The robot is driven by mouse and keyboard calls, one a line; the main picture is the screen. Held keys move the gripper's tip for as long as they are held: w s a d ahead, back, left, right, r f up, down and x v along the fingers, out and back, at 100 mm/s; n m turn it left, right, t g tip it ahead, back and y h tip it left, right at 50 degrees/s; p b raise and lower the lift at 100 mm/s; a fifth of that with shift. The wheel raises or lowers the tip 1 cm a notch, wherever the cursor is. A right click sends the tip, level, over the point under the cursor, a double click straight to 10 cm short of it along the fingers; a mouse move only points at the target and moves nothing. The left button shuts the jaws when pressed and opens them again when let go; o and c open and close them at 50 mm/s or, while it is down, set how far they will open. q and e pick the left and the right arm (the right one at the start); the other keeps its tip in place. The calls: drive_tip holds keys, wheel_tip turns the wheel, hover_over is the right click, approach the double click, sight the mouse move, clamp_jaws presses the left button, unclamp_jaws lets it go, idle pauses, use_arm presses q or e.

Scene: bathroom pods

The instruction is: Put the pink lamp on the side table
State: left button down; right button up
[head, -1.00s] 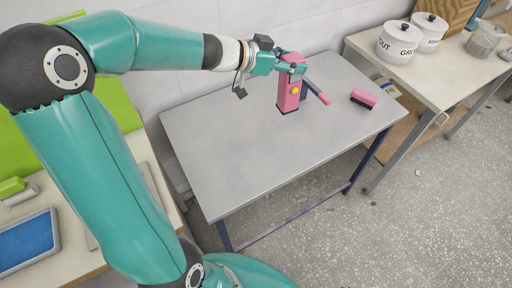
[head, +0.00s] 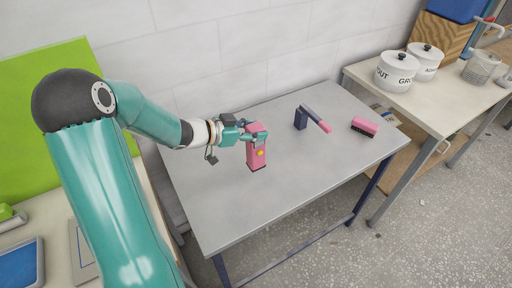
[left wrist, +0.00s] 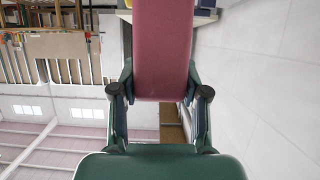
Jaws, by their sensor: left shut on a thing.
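A pink, box-shaped thing with a yellow button (head: 257,155), which I take to be the pink lamp, stands upright in my left gripper (head: 252,136) over the grey table (head: 215,205). Whether its base touches the table top I cannot tell. In the left wrist view the pink body (left wrist: 162,50) lies between the two dark fingers of my left gripper (left wrist: 160,92), which are closed on its sides. My right gripper is out of view.
A dark blue tool with a pink end (head: 313,118) and a pink brush with dark bristles (head: 364,126) lie on the table's right half. White lidded pots (head: 396,72) stand on a beige table (head: 427,108) at the right. The grey table's front is clear.

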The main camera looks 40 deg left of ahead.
use_arm(q)
drive_tip(key=shift+f, duration=2.65)
drive_tip(key=shift+f+b, duration=0.1)
drive_tip(key=shift+b, duration=0.2)
drive_tip(key=c, duration=0.6)
unclamp_jaws()
approach(248, 144)
drive_tip(key=shift+w+f, duration=0.1)
drive_tip(key=shift+w, duration=0.05)
